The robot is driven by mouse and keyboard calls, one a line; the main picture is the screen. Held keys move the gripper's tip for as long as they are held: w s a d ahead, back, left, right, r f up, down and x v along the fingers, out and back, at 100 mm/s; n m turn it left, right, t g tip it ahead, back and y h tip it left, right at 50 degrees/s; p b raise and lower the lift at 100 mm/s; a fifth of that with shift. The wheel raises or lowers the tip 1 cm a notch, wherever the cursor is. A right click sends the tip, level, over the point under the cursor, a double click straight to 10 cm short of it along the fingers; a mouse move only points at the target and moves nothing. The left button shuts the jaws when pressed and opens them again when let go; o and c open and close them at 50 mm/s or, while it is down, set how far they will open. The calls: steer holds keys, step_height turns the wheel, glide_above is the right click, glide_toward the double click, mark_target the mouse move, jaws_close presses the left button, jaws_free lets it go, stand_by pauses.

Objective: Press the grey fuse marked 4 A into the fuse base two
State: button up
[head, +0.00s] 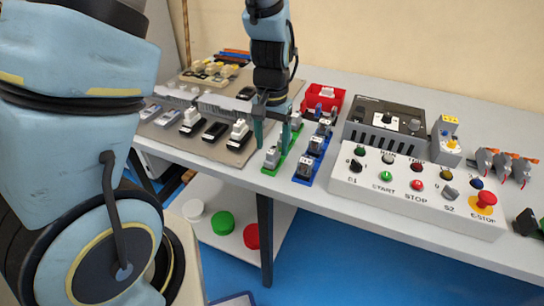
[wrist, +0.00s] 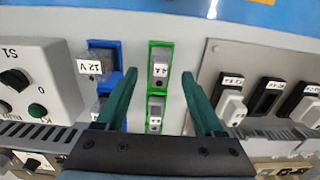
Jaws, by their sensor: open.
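The grey fuse marked 4 A (wrist: 160,70) stands in the front green holder in the wrist view. It also shows in the head view (head: 271,156). My gripper (wrist: 159,75) is open above it, its green fingers apart on either side and holding nothing. In the head view my gripper (head: 271,145) points down over the green holders. Several black fuse bases sit on the brown mat. The middle one of the front row (head: 215,131) shows no white part on it, also in the wrist view (wrist: 271,98). Their labels are too small to read surely.
Blue holders (head: 317,144) with grey modules stand close right of the green ones. The white control box (head: 415,190) is further right, and a red bin (head: 325,98) is behind. A grey rail (head: 225,106) crosses behind the front bases.

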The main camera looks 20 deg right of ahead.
mark_target(272, 150)
steer(key=shift+f, duration=1.5)
jaws_close()
